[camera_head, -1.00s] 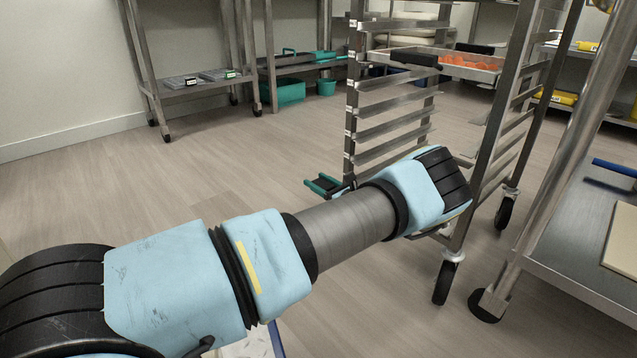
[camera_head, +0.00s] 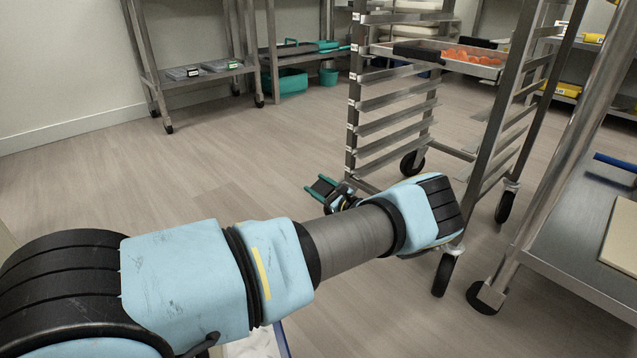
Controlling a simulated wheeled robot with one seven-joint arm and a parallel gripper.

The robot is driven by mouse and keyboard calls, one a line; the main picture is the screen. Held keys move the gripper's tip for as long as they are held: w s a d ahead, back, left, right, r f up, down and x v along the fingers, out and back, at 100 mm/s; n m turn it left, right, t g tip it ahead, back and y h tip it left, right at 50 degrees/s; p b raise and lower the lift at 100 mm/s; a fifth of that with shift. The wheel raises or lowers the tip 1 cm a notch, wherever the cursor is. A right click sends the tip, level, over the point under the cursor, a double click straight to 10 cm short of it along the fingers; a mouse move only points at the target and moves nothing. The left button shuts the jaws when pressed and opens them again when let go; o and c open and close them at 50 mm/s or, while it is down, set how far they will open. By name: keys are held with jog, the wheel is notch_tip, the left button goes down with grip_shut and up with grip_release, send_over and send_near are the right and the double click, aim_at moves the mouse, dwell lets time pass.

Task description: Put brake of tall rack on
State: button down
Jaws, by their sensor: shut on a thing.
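The tall rack (camera_head: 351,105) is a steel frame on black caster wheels, with several shelf rails. The front left wheel is hidden. Whether the brake is on cannot be told.
A steel table (camera_head: 590,240) stands close on the right. A shelf unit with a teal bin (camera_head: 291,82) stands behind. The left floor is clear.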

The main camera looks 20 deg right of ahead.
aim_at(329, 194)
jog(key=shift+f, duration=0.25)
jog(key=c, duration=0.5)
grip_release()
jog(key=o, duration=0.4)
jog(key=shift+r, duration=0.1)
jog(key=shift+s, duration=0.1)
jog(key=p+v, duration=0.3)
jog(key=v, duration=0.6)
jog(key=shift+s+d+p, duration=0.1)
jog(key=shift+s+p, duration=0.1)
jog(key=shift+p, duration=0.2)
jog(key=shift+s+d, duration=0.2)
jog(key=shift+s, duration=0.4)
